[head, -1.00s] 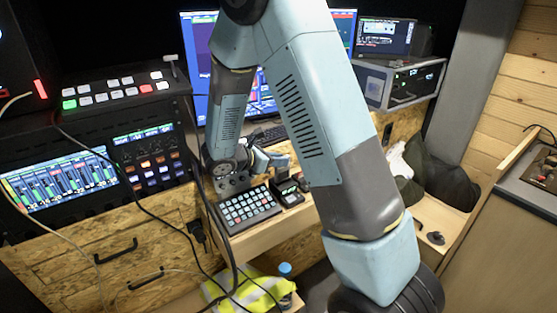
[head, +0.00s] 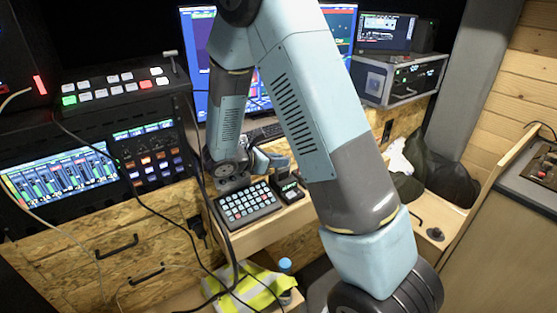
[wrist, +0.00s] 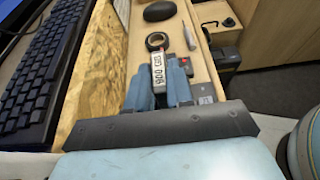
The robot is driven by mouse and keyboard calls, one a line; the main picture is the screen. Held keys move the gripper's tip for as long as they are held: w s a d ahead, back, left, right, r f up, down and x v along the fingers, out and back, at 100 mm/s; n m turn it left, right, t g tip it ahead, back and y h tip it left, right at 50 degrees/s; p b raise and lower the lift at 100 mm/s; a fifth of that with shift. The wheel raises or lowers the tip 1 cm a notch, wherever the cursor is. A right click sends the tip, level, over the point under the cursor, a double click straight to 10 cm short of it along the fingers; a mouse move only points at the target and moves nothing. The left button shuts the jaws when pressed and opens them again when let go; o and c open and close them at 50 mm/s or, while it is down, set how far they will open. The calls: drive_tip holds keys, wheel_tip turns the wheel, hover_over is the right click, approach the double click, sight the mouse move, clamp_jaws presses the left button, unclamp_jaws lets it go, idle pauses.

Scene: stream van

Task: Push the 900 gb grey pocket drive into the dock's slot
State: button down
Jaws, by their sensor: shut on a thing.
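The grey pocket drive (wrist: 158,74) shows in the wrist view with a pale label reading 900 GB. My gripper (wrist: 160,84) is shut on it, with one blue finger on each side and the drive's far end beyond the fingertips. In the head view my gripper (head: 277,160) is over the desk behind the button pad, and the drive in it is too small or hidden to make out.
A keyboard (wrist: 45,65) is at left. The button pad (head: 248,203) sits at the desk's front.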

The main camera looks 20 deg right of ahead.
drive_tip(key=shift+f, duration=0.9)
idle(0.4)
drive_tip(key=shift+r, duration=0.1)
drive_tip(key=shift+r, duration=1.7)
drive_tip(key=shift+f, duration=1.9)
idle(1.0)
drive_tip(key=shift+r, duration=0.15)
drive_tip(key=shift+r, duration=1.75)
